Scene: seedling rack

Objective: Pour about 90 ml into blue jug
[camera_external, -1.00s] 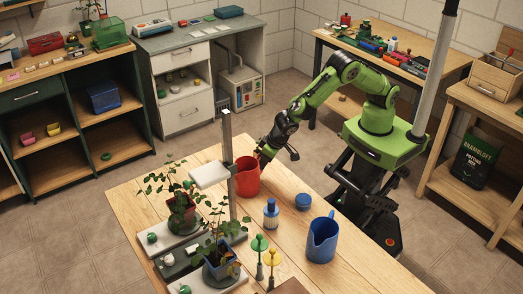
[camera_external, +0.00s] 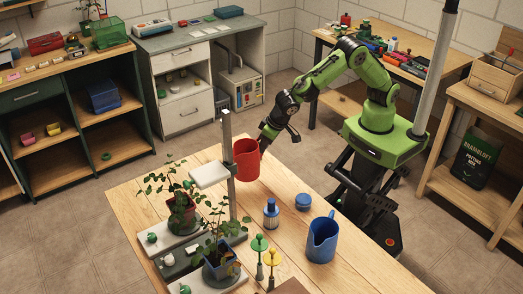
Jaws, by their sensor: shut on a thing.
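The blue jug (camera_external: 322,240) stands upright on the wooden table (camera_external: 345,275), near its right edge. My gripper (camera_external: 265,142) is shut on a red jug (camera_external: 246,160). The red jug looks close to upright and is held above the table, behind and to the left of the blue jug. The fingertips are partly hidden by the red jug. I cannot see the liquid in either jug.
A grey post (camera_external: 228,165) with a white plate (camera_external: 210,175) stands close to the left of the red jug. Potted plants (camera_external: 182,210) stand at the left. A blue-and-white bottle (camera_external: 271,213), a blue round lid (camera_external: 303,201) and green and yellow stakes (camera_external: 259,245) stand around the blue jug.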

